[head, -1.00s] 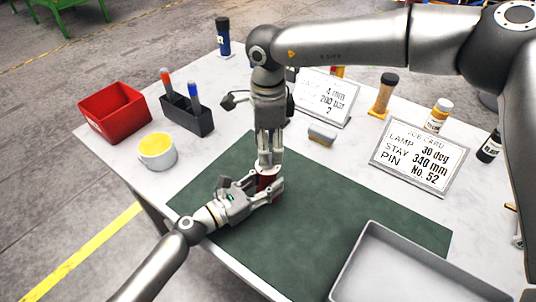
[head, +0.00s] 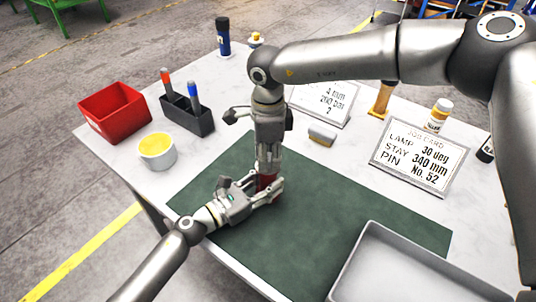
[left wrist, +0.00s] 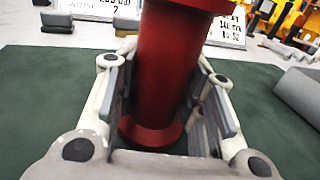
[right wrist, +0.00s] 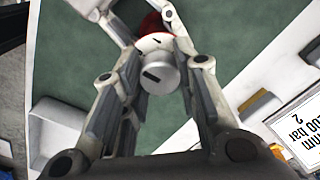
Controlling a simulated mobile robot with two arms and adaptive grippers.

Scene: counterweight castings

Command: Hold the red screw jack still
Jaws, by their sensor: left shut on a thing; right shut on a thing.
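The red screw jack (head: 266,184) stands on the green mat (head: 330,215), mostly hidden by my grippers in the head view. In the left wrist view its red body (left wrist: 165,65) fills the space between the fingers, and its flared foot is on the mat. My left gripper (head: 268,191) is shut on the jack's body from the side. My right gripper (head: 268,170) comes down from above. In the right wrist view its fingers (right wrist: 155,75) are shut on the jack's grey top knob (right wrist: 158,72), which has a black mark. Part of the red body shows behind the knob.
A grey tray (head: 372,232) stands at the mat's front right. A red bin (head: 113,137), a yellow-filled cup (head: 158,165) and a pen holder (head: 205,127) stand at the left. A job card (head: 418,158) and bottles stand at the back right.

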